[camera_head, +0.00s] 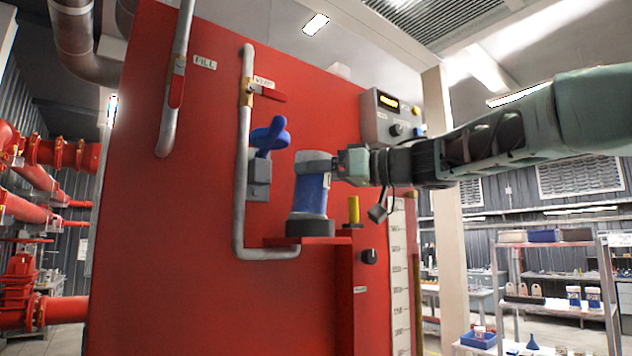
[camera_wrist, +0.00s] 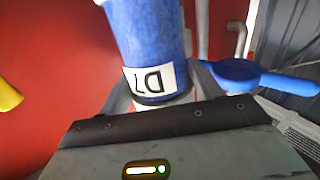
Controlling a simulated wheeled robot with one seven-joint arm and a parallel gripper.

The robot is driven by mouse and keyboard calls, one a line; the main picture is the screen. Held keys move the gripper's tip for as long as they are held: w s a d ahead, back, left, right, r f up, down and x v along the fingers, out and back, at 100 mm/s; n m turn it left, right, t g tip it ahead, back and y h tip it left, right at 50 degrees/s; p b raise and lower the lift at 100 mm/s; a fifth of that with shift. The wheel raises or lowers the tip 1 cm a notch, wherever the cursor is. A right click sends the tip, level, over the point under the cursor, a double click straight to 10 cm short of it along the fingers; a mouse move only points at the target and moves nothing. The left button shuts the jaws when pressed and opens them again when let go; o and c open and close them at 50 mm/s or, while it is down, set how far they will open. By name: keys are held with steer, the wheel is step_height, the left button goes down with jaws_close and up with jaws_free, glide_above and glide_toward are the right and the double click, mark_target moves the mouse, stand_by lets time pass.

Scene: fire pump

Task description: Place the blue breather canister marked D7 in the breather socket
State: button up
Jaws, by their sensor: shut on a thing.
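The blue breather canister (camera_head: 311,194) stands upright in the head view, with a grey upper band. Its white label reads D7 in the wrist view (camera_wrist: 148,50), where the canister appears upside down. My gripper (camera_head: 318,167) is shut around the canister's upper part from the right. The canister's lower end is at a dark round socket (camera_head: 310,228) on a small red shelf of the red cabinet. Whether it is fully seated or just resting there, I cannot tell. The inside of the socket is hidden by the canister.
A blue-handled valve (camera_head: 268,138) is close left of the canister, beside a grey pipe (camera_head: 243,160). A yellow post (camera_head: 353,209) stands just right of the socket. A control box (camera_head: 388,117) is above my wrist. Shelves with small goods (camera_head: 560,300) stand at the far right.

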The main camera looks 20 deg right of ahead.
steer(key=o, duration=1.8)
steer(key=shift+w+a+f+g, duration=0.15)
steer(key=shift+w+a+f, duration=0.05)
steer(key=shift+f, duration=0.4)
steer(key=shift+w+a+f+g, duration=0.15)
steer(key=shift+w+a+f, duration=0.05)
steer(key=shift+f, duration=0.4)
steer(key=shift+w, duration=0.2)
steer(key=shift+s+d+r, duration=0.2)
steer(key=shift+s+r, duration=0.05)
steer(key=shift+s, duration=0.05)
steer(key=b+v, duration=0.4)
steer(key=v, duration=0.7)
steer(key=shift+s+d+r, duration=0.1)
steer(key=shift+s+d, duration=0.15)
steer(key=shift+s, duration=0.1)
